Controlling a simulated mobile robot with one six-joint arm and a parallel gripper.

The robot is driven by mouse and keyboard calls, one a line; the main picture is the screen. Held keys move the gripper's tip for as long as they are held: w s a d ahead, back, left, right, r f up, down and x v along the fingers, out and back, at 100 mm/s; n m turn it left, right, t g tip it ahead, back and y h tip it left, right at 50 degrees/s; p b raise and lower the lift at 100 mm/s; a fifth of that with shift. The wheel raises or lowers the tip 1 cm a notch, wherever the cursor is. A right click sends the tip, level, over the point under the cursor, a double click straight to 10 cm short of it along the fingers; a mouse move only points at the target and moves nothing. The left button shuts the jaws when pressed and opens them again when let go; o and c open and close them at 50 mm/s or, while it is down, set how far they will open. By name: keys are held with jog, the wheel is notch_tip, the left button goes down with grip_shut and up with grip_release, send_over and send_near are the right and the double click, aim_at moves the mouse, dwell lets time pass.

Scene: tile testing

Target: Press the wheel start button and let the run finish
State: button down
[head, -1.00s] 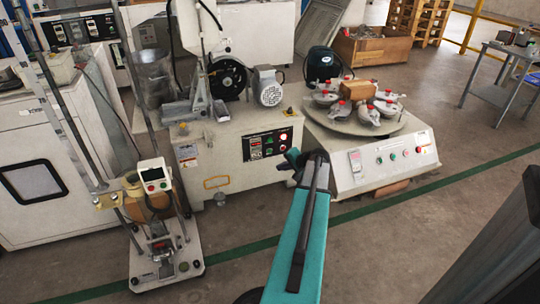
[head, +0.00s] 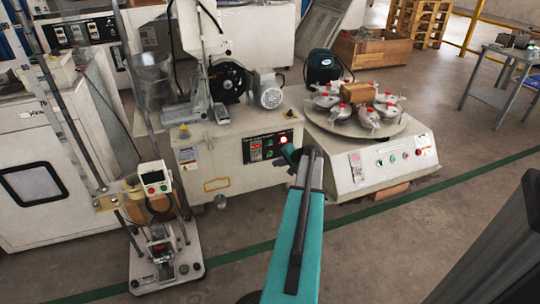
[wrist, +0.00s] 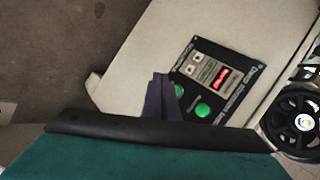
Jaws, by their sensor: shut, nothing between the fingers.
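The grey wheel machine (head: 235,165) has a black wheel (head: 230,80) and a motor (head: 267,88) on top. Its dark control panel (head: 268,147) is on the front, with a red light lit at its right. In the wrist view the panel (wrist: 212,82) shows a glowing red display (wrist: 221,78) and two green buttons, one nearer (wrist: 203,110) and one farther (wrist: 180,90). My gripper (wrist: 162,77) is shut and empty, its tips beside the farther green button in the picture. I cannot tell whether they touch. In the head view my gripper (head: 289,153) is by the panel's right edge.
To the right is a machine with a round turntable (head: 360,120) carrying several red-capped clamps, with buttons on its sloped front. To the left is a drop-test stand (head: 165,265). A white cabinet (head: 70,160) stands at the far left. The floor in front is open.

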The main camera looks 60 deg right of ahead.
aim_at(270, 153)
jog(key=shift+w+d+p, duration=0.15)
jog(key=shift+w+d, duration=0.45)
jog(key=shift+w, duration=0.2)
jog(key=shift+w+d+p, duration=0.15)
jog(key=shift+w+d, duration=0.45)
jog(key=shift+w, duration=0.15)
jog(key=shift+w, duration=0.1)
dwell(1.0)
jog(key=shift+w+d, duration=0.25)
